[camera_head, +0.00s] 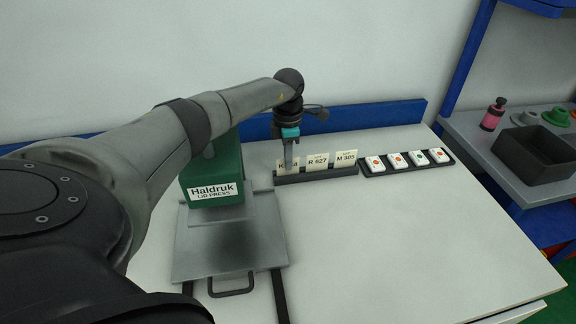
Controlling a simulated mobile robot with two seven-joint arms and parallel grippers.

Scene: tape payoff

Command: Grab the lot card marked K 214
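A dark card rack (318,174) stands on the white bench and holds three cream lot cards upright. One card (317,163) reads R 627 and another (346,159) reads M 305. The leftmost card (281,167) is mostly covered by my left gripper, so its marking cannot be read. My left gripper (289,167) points down at that leftmost card, with its fingers right in front of or around it. Whether the fingers are open or shut on the card cannot be told. My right gripper is out of view.
A green Haldruk lid press (214,177) with a grey plate stands left of the rack. A grey shelf at right holds a black bin (535,155) and a pink bottle (492,115). The front bench is clear.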

